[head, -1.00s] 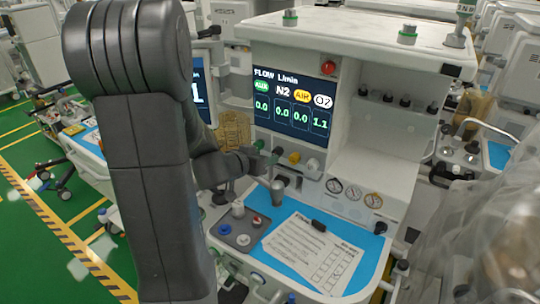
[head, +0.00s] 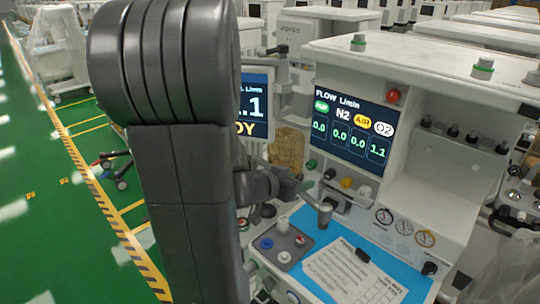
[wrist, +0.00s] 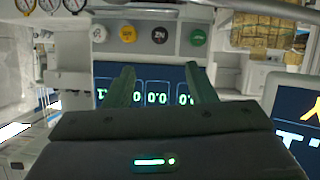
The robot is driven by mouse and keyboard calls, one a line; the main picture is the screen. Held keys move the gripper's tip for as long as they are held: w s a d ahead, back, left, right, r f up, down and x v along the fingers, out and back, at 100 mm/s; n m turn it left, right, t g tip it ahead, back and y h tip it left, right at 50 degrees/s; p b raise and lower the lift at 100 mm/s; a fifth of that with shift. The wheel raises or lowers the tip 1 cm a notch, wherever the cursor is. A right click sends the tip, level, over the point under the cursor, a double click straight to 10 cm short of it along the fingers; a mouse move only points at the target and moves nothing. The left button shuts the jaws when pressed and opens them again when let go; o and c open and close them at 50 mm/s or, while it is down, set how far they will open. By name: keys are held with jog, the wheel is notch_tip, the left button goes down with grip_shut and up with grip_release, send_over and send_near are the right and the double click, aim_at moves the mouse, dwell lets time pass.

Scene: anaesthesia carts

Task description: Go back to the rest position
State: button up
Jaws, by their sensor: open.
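My gripper (head: 292,188) is at the end of my dark grey arm, in front of the anaesthesia cart (head: 455,120), left of its flow knobs. In the wrist view my gripper (wrist: 160,82) has its two green-grey fingers spread apart with nothing between them. Behind them is the flow screen (wrist: 157,84), shown upside down. In the head view the flow screen (head: 350,130) reads 0.0, 0.0, 0.0 and 1.1. My arm hides part of the cart's left side.
Green floor (head: 50,200) is open at left.

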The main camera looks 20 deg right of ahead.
aim_at(327, 175)
jog(key=x, duration=1.3)
jog(key=shift+b, duration=0.35)
jog(key=shift+w+d+f, duration=0.1)
jog(key=shift+d+f, duration=0.05)
jog(key=shift+d, duration=0.15)
jog(key=shift+a, duration=0.1)
